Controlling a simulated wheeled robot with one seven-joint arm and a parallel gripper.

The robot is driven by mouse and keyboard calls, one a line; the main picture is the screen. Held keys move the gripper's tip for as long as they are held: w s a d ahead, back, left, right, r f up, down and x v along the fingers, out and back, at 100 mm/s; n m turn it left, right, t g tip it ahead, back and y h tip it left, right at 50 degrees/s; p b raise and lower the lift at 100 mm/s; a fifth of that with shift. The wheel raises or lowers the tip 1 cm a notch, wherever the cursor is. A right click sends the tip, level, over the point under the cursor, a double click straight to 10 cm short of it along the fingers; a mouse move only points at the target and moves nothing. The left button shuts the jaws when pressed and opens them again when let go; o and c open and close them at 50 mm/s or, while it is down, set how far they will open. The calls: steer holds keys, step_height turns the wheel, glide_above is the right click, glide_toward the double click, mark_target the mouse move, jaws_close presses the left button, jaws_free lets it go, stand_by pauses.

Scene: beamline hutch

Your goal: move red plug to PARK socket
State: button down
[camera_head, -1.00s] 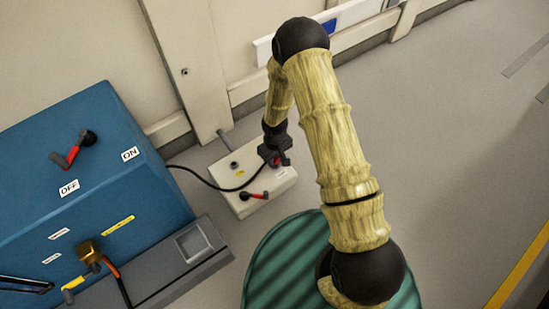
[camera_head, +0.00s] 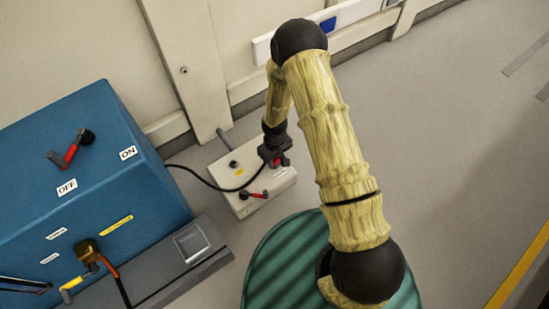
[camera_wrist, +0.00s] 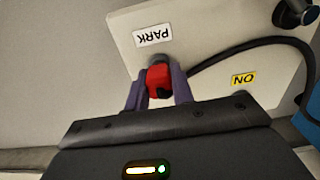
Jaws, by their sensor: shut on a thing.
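The red plug (camera_wrist: 158,78) is between the two fingers of my gripper (camera_wrist: 160,88) in the wrist view, and the gripper is shut on it. A grey round socket (camera_wrist: 157,58) shows right behind the plug, just beside the PARK label (camera_wrist: 154,35). The plug is lined up with this socket; whether it is seated or just touching, I cannot tell. In the head view my gripper (camera_head: 275,152) is over the right side of the pale socket box (camera_head: 220,174), with a bit of red (camera_head: 279,162) showing below it. My gripper hides much of the plug there.
A black cable (camera_head: 205,184) runs from near the blue cabinet (camera_head: 110,190) across the pale box towards the plug. A red-and-black lever (camera_head: 252,194) is on the box's front. A green ribbed round surface (camera_head: 290,250) lies near.

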steer(key=c, duration=1.1)
jaws_free()
step_height(320, 180, up, 17)
steer(key=p, duration=1)
steer(key=shift+r, duration=0.2)
